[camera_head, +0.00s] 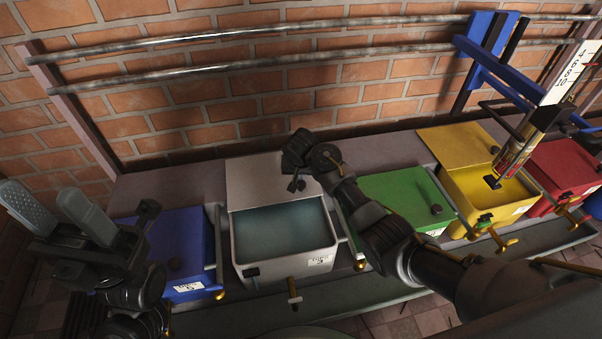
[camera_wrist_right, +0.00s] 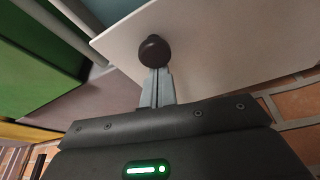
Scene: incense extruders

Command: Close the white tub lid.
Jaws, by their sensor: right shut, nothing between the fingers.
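The white tub (camera_head: 283,263) stands between the blue and green tubs in the head view, and its pale bluish inside shows. Its white lid (camera_head: 255,182) is open, tilted up behind the opening. The lid also fills the upper part of the right wrist view (camera_wrist_right: 225,50), with its dark round knob (camera_wrist_right: 153,50). My right gripper (camera_wrist_right: 157,84) is shut and empty, with its fingertips right at the knob; I cannot tell if they touch it. In the head view the right gripper (camera_head: 297,174) is over the lid. My left gripper (camera_head: 42,196) is open and empty at the far left.
A blue tub (camera_head: 180,245) and a green tub (camera_head: 400,190) flank the white one, lids down. A yellow tub (camera_head: 485,200) with its lid up and a red tub (camera_head: 565,170) stand further right. Metal rails (camera_head: 260,70) run along the brick wall behind.

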